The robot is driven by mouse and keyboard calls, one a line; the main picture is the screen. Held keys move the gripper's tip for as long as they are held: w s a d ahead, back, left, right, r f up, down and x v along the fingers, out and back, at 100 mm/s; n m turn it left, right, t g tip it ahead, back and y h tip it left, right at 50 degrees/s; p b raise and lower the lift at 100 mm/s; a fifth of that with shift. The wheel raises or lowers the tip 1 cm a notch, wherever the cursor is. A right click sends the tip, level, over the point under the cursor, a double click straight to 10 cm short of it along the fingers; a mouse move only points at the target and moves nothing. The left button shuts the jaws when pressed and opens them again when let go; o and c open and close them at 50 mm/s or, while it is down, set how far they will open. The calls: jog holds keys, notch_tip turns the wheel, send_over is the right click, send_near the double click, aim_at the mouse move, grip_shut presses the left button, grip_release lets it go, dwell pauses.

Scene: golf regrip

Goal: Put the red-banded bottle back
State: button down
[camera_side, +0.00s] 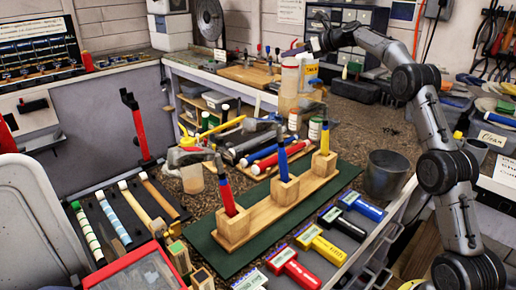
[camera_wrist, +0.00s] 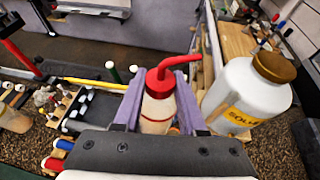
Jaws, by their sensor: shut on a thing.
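In the wrist view, a squeeze bottle with a red cap and bent red spout (camera_wrist: 161,84) stands between the two purple fingers of my gripper (camera_wrist: 157,100). The fingers are shut on its upper body, just below the cap. Its translucent body (camera_wrist: 157,112) shows pale amber below, and its base is hidden by my gripper. In the side view, my gripper (camera_side: 295,52) reaches in from the right at the back of the bench, over the pale bottle (camera_side: 288,88). I cannot tell whether its base touches the bench.
A white solvent bottle with a brown cap (camera_wrist: 250,92) stands close right of my gripper. A green mat (camera_side: 345,178) carries a wooden stand (camera_side: 262,213) with colored grips.

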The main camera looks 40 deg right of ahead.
jog(key=s+a+f+n+g+y, duration=0.1)
jog(key=s+a+n+g+y, duration=0.35)
jog(key=a, duration=0.55)
jog(key=s+a+f+n+g+y, duration=0.2)
jog(key=s+a+n+g+y, duration=0.15)
jog(key=a+n, duration=0.45)
jog(key=s+a+f+n+g+y, duration=0.1)
jog(key=s+a+n+g+y, duration=0.3)
jog(key=a, duration=0.8)
jog(key=w+a+f+g, duration=0.1)
jog(key=a+f+g, duration=0.1)
jog(key=f, duration=0.9)
jog(key=shift+w+a+n, duration=0.35)
jog(key=shift+a, duration=0.3)
jog(key=shift+f, duration=0.1)
jog(key=shift+c, duration=2.4)
grip_release()
jog(key=shift+f, duration=0.1)
